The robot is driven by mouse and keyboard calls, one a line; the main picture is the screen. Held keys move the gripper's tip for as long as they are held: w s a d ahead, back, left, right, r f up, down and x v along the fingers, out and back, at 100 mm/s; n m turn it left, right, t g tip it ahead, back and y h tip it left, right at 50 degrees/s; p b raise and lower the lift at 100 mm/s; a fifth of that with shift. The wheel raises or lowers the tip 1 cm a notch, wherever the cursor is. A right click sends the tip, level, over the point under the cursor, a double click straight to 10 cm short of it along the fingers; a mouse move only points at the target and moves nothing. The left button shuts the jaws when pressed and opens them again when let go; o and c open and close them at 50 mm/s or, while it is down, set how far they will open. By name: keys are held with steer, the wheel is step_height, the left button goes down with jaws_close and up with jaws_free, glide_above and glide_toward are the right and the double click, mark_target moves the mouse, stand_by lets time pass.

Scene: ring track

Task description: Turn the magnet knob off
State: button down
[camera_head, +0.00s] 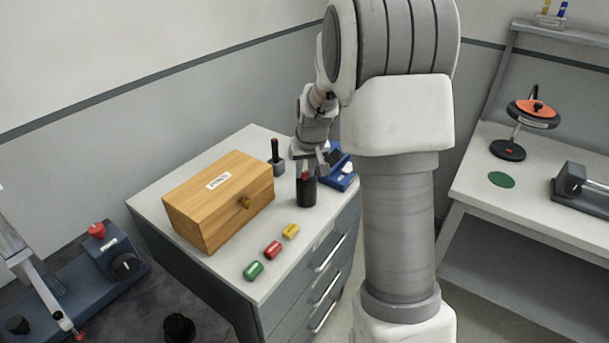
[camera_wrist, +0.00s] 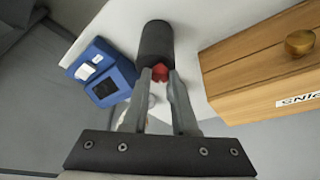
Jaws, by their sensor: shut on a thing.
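My gripper (camera_head: 309,171) is over the grey cabinet, its fingers closed on a small red piece (camera_wrist: 158,73) at the end of a black cylinder (camera_head: 306,192). In the wrist view the black cylinder (camera_wrist: 154,42) lies just beyond the fingertips (camera_wrist: 160,82). In the head view the cylinder stands upright on the cabinet top. No knob is clearly marked as the magnet knob. A black knob (camera_head: 125,266) sits on the blue-grey device at the left, apart from my gripper. Another dark knob (camera_head: 573,178) sits on the device at the right.
A wooden box (camera_head: 205,205) stands left of the cylinder. A blue device (camera_head: 342,172) is close on the right. A black-handled piece (camera_head: 276,158) stands behind. Green (camera_head: 254,271), red (camera_head: 273,250) and yellow (camera_head: 291,232) pieces lie in front. The right bench (camera_head: 470,195) has free room.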

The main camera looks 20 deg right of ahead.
steer(key=shift+d+n+y+b, duration=0.15)
steer(key=shift+n+y+b, duration=0.15)
steer(key=shift+n, duration=0.3)
steer(key=c, duration=0.7)
jaws_free()
steer(key=p+v, duration=0.1)
steer(key=v, duration=1.6)
steer(key=shift+r, duration=0.2)
